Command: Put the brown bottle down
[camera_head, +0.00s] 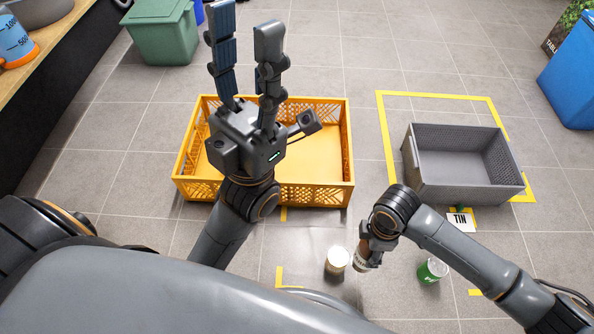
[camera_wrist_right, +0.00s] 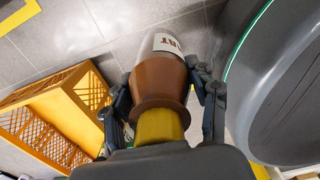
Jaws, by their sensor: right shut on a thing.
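The brown bottle (camera_wrist_right: 160,82) is between the fingers of my right gripper (camera_wrist_right: 166,90) in the right wrist view, its yellow neck towards the camera and a pale label at its far end. In the head view a small part of the bottle (camera_head: 362,259) shows under my right gripper (camera_head: 370,244), low in the middle; the wrist hides the rest. I cannot tell whether it touches the floor. My left gripper (camera_head: 246,45) is open and empty, its fingers spread above the yellow crate.
A white-topped jar (camera_head: 337,260) stands just left of the bottle, and a green can (camera_head: 432,270) to its right. The yellow crate (camera_head: 345,185) looks empty. A grey crate (camera_head: 412,182) stands in a yellow floor outline, with a TIN sign (camera_head: 460,221) before it.

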